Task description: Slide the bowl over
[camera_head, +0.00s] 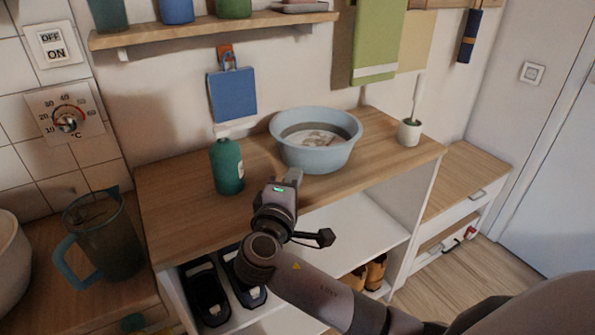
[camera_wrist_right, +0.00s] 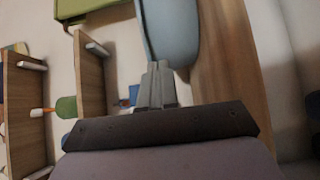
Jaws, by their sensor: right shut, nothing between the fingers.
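The light blue bowl (camera_head: 317,156) stands upright on the wooden counter (camera_head: 180,205), with something whitish inside. My right gripper (camera_head: 293,176) is shut and empty, just in front of the bowl's lower left side. In the right wrist view the fingertips (camera_wrist_right: 158,68) point at the blue bowl wall (camera_wrist_right: 170,30). I cannot tell whether they touch it. My left gripper is in neither view.
A green bottle (camera_head: 227,167) stands left of the bowl. A small white pot with a brush (camera_head: 409,132) stands to its right. A wall shelf (camera_head: 210,30) hangs above. Shoes (camera_head: 205,290) sit in the open shelf below.

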